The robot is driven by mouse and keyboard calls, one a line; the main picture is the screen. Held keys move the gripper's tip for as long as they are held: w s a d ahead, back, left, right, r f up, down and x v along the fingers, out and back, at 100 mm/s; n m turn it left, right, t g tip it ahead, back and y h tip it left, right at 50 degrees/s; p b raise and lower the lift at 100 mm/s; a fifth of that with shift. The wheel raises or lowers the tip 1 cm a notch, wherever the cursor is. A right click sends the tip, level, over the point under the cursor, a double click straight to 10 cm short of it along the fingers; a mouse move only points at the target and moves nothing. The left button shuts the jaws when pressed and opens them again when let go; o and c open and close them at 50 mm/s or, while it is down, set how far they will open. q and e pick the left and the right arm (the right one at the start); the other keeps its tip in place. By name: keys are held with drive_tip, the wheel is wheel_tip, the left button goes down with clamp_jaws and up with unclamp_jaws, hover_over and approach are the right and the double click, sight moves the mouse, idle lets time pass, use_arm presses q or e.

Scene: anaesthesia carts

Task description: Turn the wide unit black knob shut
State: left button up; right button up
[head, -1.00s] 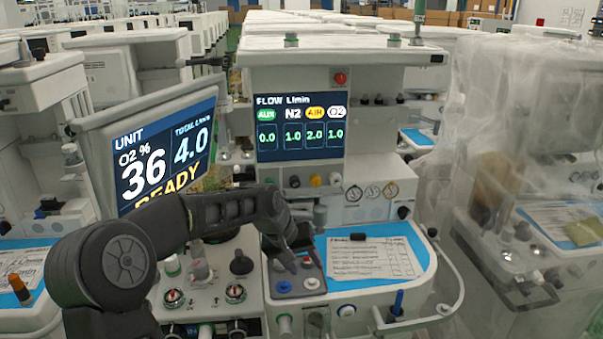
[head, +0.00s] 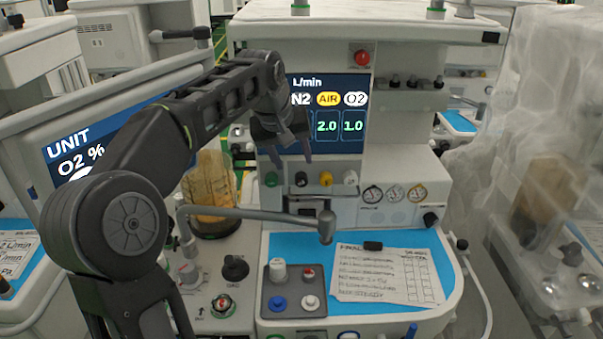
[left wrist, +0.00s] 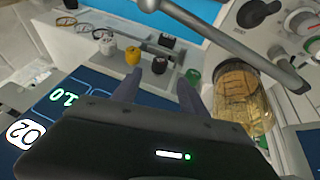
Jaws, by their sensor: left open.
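The black knob (head: 301,180) is in the row under the flow screen, between a green knob (head: 271,179) and a yellow knob (head: 326,178); a white knob (head: 350,178) is at the right end. My left gripper (head: 292,160) is open and empty, in front of the screen's lower edge, fingers pointing down just above the black and green knobs. In the left wrist view the black knob (left wrist: 160,65) shows beyond and between the two open fingertips (left wrist: 156,85), apart from them. The green knob (left wrist: 192,77) is by one finger. My right gripper is not in view.
A grey bar arm (head: 255,213) crosses below the knobs, with an amber canister (head: 210,190) at left. A small tray of caps (head: 291,290) and a paper sheet (head: 388,273) lie on the worktop. The tilted UNIT monitor (head: 75,155) is behind my arm.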

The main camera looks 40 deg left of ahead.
sight(300, 176)
use_arm(q)
drive_tip(key=shift+p+x, duration=0.45)
drive_tip(key=shift+x, duration=3.5)
clamp_jaws()
